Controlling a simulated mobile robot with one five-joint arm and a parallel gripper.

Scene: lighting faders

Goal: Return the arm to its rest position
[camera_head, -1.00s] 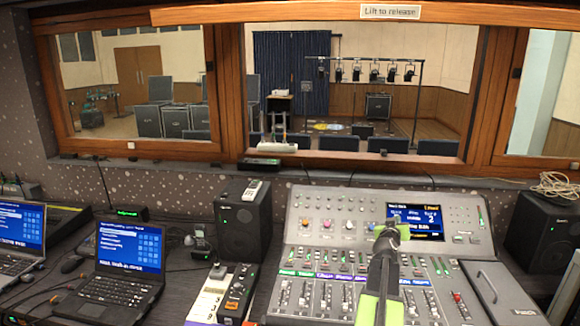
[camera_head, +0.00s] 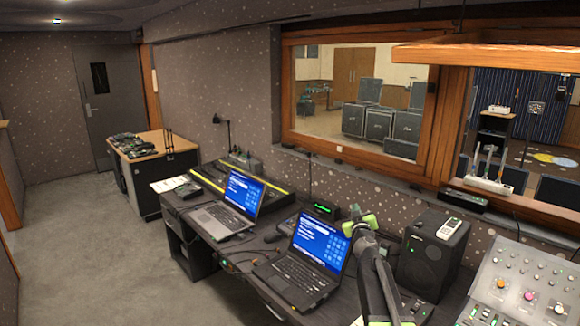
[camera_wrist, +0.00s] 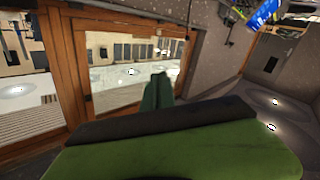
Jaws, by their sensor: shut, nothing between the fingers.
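My gripper (camera_head: 358,222) is shut and empty in the head view, with green tips at the top of my raised, dark arm. In the picture it stands in front of the right edge of the nearer laptop (camera_head: 295,268), left of the black speaker (camera_head: 432,256). It looks clear of the desk, though I cannot tell how far. In the wrist view my dark green fingers (camera_wrist: 156,92) are together with nothing between them. The mixing console (camera_head: 535,278) is at the lower right, cut off by the frame, and my gripper is well left of it.
A second laptop (camera_head: 228,205) sits further left on the desk. Wood-framed windows (camera_head: 345,147) line the wall behind. A side desk (camera_head: 150,143) stands near the grey door (camera_head: 108,95). The carpeted floor (camera_head: 130,270) at the left is open.

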